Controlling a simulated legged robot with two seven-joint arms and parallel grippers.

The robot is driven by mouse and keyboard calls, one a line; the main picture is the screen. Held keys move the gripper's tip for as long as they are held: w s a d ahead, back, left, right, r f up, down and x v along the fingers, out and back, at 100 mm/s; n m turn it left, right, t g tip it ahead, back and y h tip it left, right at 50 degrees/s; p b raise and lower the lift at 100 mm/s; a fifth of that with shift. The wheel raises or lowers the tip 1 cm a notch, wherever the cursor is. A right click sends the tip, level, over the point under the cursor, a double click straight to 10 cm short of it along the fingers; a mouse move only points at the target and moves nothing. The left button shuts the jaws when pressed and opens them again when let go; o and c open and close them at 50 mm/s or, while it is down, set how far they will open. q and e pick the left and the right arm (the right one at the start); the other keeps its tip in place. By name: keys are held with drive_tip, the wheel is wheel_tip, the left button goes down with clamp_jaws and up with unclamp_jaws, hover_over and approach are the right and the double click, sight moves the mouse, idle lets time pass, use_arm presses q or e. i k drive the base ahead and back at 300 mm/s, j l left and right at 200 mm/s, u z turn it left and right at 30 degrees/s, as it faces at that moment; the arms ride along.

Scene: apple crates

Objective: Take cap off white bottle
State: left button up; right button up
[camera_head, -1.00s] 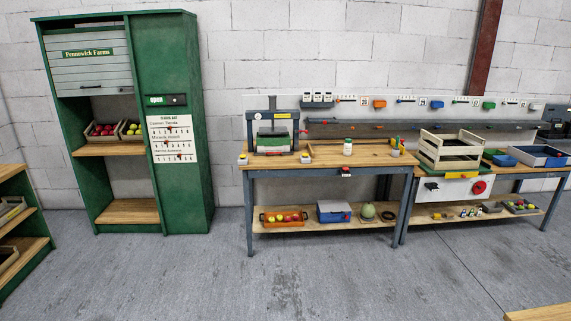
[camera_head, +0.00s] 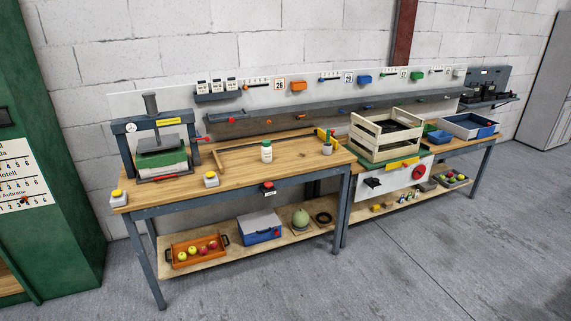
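The cap is on the bottle. Neither of my grippers is in view.
A small cup (camera_head: 327,148) stands right of the bottle. A wooden crate (camera_head: 385,137) sits on the right bench. Grey floor (camera_head: 390,270) in front is clear. A green cabinet (camera_head: 50,180) stands at left.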

sight(266, 151)
drive_tip(key=i+l+u, duration=0.1)
drive_tip(key=i, duration=0.35)
drive_tip(key=i+l+u, duration=0.15)
drive_tip(key=i+l, duration=0.15)
drive_tip(key=i+j+z, duration=0.1)
drive_tip(key=i, duration=0.35)
drive_tip(key=i+j+z, duration=0.15)
drive_tip(key=i, duration=0.3)
drive_tip(key=i+j+z, duration=0.1)
drive_tip(key=i, duration=0.3)
